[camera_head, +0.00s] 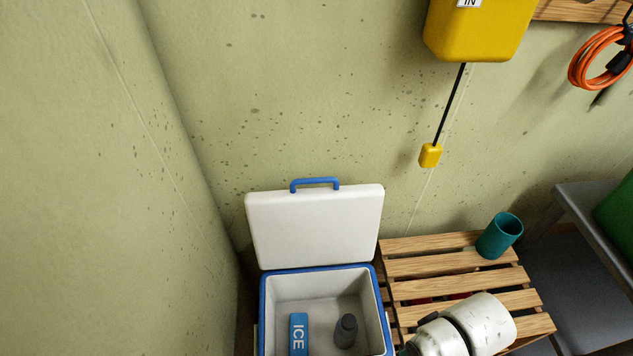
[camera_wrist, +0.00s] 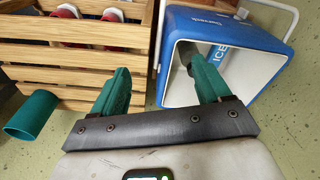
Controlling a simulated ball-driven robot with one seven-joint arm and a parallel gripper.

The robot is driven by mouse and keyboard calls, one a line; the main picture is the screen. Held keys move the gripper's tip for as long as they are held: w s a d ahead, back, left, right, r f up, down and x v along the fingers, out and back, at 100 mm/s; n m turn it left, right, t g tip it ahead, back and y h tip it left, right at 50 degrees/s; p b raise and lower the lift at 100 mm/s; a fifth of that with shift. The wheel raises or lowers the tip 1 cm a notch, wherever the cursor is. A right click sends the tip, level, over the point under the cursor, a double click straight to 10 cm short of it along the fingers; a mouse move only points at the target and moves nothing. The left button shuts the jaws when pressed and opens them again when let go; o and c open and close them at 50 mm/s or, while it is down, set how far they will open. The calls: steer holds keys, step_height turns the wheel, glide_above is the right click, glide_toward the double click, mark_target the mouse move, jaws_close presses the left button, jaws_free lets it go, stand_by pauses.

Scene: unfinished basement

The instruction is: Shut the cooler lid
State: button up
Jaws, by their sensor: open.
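The cooler (camera_head: 268,312) is a blue-rimmed box with a pale interior, at the bottom centre of the head view. Its white lid (camera_head: 316,228) stands open, upright at the back by the wall, with a blue handle (camera_head: 315,182) on its top edge. Inside are a blue ICE pack (camera_head: 299,335) and a dark bottle (camera_head: 346,331). In the wrist view the cooler (camera_wrist: 232,28) is at upper right; I cannot make out the lid there. My gripper (camera_wrist: 157,62) is open and empty, its right teal finger overlapping the cooler's opening in the picture. Its fingers are not clear in the head view.
A slatted wooden crate (camera_head: 450,263) stands right beside the cooler, with a teal cup (camera_head: 499,236) on it. My arm is over the crate's front. A yellow box (camera_head: 478,30) hangs on the wall above. Walls close off the left and back; space above the lid looks clear.

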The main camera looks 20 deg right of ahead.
steer(key=w+r+n+p, duration=0.1)
steer(key=w, duration=0.3)
steer(key=w+a+r+n+y+p, duration=0.1)
steer(key=w+r+n+p, duration=0.1)
steer(key=w, duration=0.3)
steer(key=w+a+r+n+p, duration=0.1)
steer(key=w+p, duration=0.1)
steer(key=w, duration=0.2)
steer(key=shift+w+a+r+n+y, duration=0.2)
steer(key=shift+w+r+n+y, duration=0.1)
steer(key=shift+w+r, duration=0.1)
steer(key=c, duration=0.6)
steer(key=w+r+n, duration=0.1)
steer(key=w, duration=0.1)
steer(key=w+r+n+p, duration=0.1)
steer(key=w+r, duration=0.1)
steer(key=w, duration=0.1)
steer(key=w+a+r+p, duration=0.1)
steer(key=w, duration=0.1)
steer(key=shift+w+r+n+y, duration=0.2)
steer(key=shift+w+n+y, duration=0.05)
steer(key=shift+n+y, duration=0.15)
steer(key=shift+c, duration=0.2)
steer(key=w+a+r+n+y+p, duration=0.15)
steer(key=w+r+n+p, duration=0.5)
steer(key=w+r, duration=0.95)
steer(key=shift+n, duration=0.25)
steer(key=x, duration=1.1)
steer(key=shift+d, duration=0.15)
steer(key=shift+c, duration=0.3)
